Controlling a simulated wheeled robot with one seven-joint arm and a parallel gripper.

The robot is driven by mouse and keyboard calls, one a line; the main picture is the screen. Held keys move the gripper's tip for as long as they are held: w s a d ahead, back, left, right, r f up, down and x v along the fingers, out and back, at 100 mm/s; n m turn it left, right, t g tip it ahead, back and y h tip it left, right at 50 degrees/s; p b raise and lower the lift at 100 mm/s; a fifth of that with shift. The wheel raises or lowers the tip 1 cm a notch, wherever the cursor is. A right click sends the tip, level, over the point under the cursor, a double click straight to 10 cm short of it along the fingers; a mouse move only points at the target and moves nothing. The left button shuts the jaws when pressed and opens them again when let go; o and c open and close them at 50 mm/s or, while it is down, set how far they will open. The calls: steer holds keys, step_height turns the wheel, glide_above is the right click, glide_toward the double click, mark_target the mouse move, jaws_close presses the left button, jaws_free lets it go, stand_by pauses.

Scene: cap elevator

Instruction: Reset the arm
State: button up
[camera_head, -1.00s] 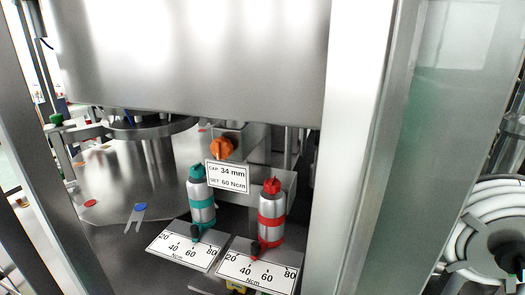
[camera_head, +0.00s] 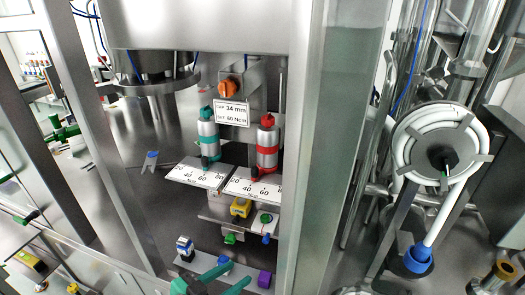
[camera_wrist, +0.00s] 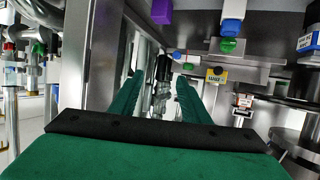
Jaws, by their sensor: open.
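My gripper (camera_wrist: 158,82) shows in the wrist view with two green fingers spread apart and no object clearly held between them. A purple block (camera_head: 264,279) and a blue block (camera_head: 223,261) are close to the fingers. The purple block (camera_wrist: 162,12) and the blue block (camera_wrist: 232,20) also show at the top of the wrist view.
A teal bottle-shaped unit (camera_head: 208,138) and a red one (camera_head: 267,145) stand behind two scale plates (camera_head: 200,173). An orange knob (camera_head: 229,88) is above. A metal post (camera_head: 305,150) stands at right, with a white coiled wheel (camera_head: 440,150) beyond it.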

steer(key=s+d+f+n+t+y, duration=0.1)
steer(key=s+f+n+y, duration=0.35)
steer(key=f, duration=0.45)
steer(key=s+d+f+n+t+y, duration=0.1)
steer(key=s+f+n+y, duration=0.3)
steer(key=f, duration=0.5)
steer(key=s+d+r+t, duration=0.1)
steer(key=s+d+r, duration=0.1)
steer(key=s, duration=0.5)
steer(key=s+d+r+t, duration=0.1)
steer(key=s+d+r, duration=0.1)
steer(key=s, duration=0.5)
steer(key=s+d+r+t, duration=0.1)
steer(key=s+d+r, duration=0.1)
steer(key=s, duration=0.4)
steer(key=shift+s+r+y, duration=0.4)
steer(key=shift+r+y, duration=0.05)
steer(key=shift+r, duration=0.45)
